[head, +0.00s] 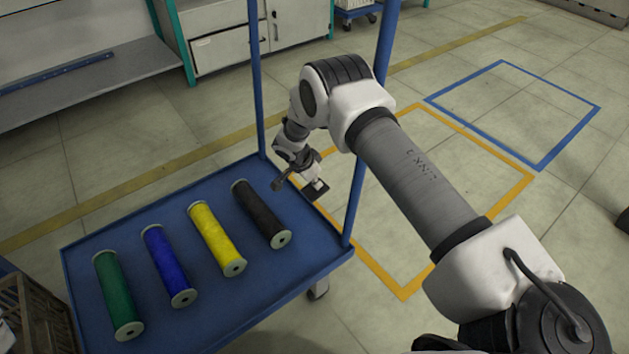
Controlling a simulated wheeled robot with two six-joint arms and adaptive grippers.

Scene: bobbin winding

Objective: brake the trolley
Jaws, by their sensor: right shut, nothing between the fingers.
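The blue trolley (200,327) stands in front of me, with upright blue posts at its far and right corners. On its top lie a green bobbin (118,295), a blue bobbin (169,266), a yellow bobbin (216,238) and a black bobbin (260,213). One caster (319,288) shows under the right corner; I cannot make out a brake lever on it. My right gripper (300,188) is shut and empty, near the trolley's right edge between the posts, just beyond the black bobbin. My left gripper is out of view.
A yellow floor outline (520,185) and a blue one (541,168) mark the open floor at right. A brown crate (35,318) is at the lower left. A grey bench (95,80) and a white cabinet (235,48) stand at the back.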

